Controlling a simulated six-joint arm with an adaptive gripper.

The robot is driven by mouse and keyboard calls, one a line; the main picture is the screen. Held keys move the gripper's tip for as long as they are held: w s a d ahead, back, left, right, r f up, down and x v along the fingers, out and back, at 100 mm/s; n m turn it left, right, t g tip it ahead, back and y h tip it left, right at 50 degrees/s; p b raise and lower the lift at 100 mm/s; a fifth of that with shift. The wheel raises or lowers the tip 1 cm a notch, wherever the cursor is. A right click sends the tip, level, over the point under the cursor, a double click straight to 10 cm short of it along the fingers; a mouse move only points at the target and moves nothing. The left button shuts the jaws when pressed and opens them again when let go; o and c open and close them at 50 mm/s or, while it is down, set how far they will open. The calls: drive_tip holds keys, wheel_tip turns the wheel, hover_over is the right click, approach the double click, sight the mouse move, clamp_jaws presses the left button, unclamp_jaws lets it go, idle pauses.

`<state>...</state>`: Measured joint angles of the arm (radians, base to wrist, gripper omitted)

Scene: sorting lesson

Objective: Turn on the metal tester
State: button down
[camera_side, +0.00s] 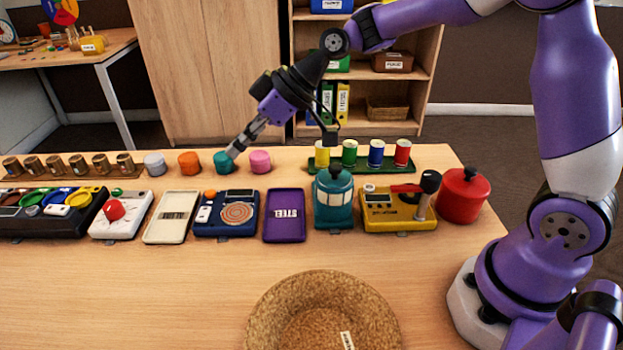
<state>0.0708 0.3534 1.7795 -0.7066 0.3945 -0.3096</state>
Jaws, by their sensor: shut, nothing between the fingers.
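The blue box with a copper-coloured coil (238,213) appears to be the metal tester. My gripper (233,152) is shut and empty, pointing down and left. Its tips are behind the blue box as seen here, at the teal lump (223,162); I cannot tell whether they touch it.
A cream tray (172,217) and a purple STEEL tray (284,215) flank the blue box. Grey (154,164), orange (189,163) and pink (260,161) lumps stand behind. A teal device (333,203) and yellow device (385,213) stand right. A cork bowl (265,300) lies in front.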

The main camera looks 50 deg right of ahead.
hover_over(198, 217)
drive_tip(key=s+d, duration=0.1)
drive_tip(key=d, duration=0.1)
wheel_tip(198, 217, down, 7)
drive_tip(key=shift+s+d, duration=0.15)
wheel_tip(198, 217, down, 2)
drive_tip(key=shift+f, duration=0.25)
drive_tip(key=shift+s+a+f, duration=0.1)
drive_tip(key=shift+a+f, duration=0.15)
drive_tip(key=shift+f, duration=0.5)
drive_tip(key=shift+s+a+f+h, duration=0.15)
drive_tip(key=shift+f+h, duration=0.1)
drive_tip(key=shift+h, duration=0.05)
